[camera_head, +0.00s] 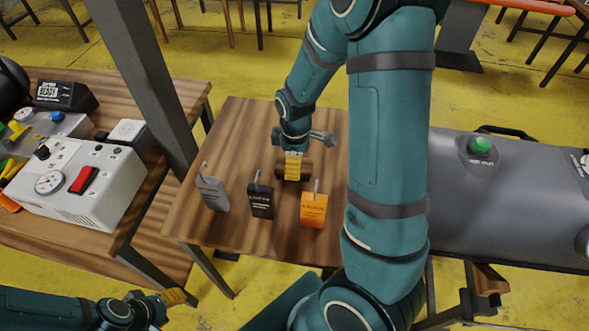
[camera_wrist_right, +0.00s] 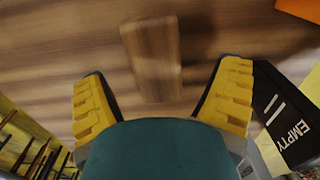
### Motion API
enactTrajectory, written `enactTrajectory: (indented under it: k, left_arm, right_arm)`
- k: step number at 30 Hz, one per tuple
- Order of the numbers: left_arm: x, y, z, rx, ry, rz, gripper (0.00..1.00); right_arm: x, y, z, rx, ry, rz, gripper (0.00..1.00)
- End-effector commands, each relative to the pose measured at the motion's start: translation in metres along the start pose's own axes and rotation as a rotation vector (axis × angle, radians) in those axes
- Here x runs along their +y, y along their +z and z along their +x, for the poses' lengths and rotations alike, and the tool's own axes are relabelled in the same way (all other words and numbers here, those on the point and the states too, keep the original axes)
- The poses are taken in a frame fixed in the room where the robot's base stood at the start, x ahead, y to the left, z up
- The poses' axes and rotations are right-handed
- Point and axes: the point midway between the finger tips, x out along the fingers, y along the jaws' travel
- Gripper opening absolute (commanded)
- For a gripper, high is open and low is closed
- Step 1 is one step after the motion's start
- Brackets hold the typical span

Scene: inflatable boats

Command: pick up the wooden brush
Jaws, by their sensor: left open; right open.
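The wooden brush (camera_wrist_right: 152,50) lies on the brown wooden table and is blurred in the right wrist view. In the head view it shows as a dark brown piece (camera_head: 307,171), partly covered by my right gripper (camera_head: 293,177). That gripper is over the brush with its yellow fingers apart, one on each side in the wrist view; the brush's near end reaches toward the gap between them. I cannot tell whether they touch it. My left gripper (camera_head: 178,297) is open and empty at the lower left of the head view, away from the table.
On the table (camera_head: 240,125) stand a grey tag (camera_head: 213,194), a black tag (camera_head: 261,201) and an orange tag (camera_head: 313,210), close in front of the brush. A grey post rises at left beside a white box (camera_head: 75,180). A grey inflatable boat (camera_head: 500,205) lies right.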

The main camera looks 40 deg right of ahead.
Motion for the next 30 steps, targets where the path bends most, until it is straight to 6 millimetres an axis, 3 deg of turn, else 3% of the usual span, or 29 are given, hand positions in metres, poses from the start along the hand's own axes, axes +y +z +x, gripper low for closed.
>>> enactTrajectory:
  k: [7,15,17,22,30]
  left_arm:
    - [-0.005,-0.002,0.015,0.007,0.0,0.001,0.47]
    - [-0.005,-0.002,0.015,0.008,0.0,0.001,0.47]
    - [-0.005,-0.002,0.015,0.008,0.0,0.001,0.47]
    - [-0.005,-0.002,0.015,0.008,0.0,0.001,0.47]
    - [-0.005,-0.002,0.014,0.008,0.0,0.001,0.47]
  right_arm:
    - [0.003,-0.002,0.038,-0.002,-0.001,0.0,0.89]
    - [0.003,-0.002,0.041,0.0,0.001,0.0,0.89]
    - [0.003,-0.002,0.041,0.0,0.001,0.0,0.74]
    - [0.003,-0.002,0.041,0.0,0.0,0.0,0.14]
    - [0.003,-0.002,0.041,0.0,0.001,0.0,0.14]
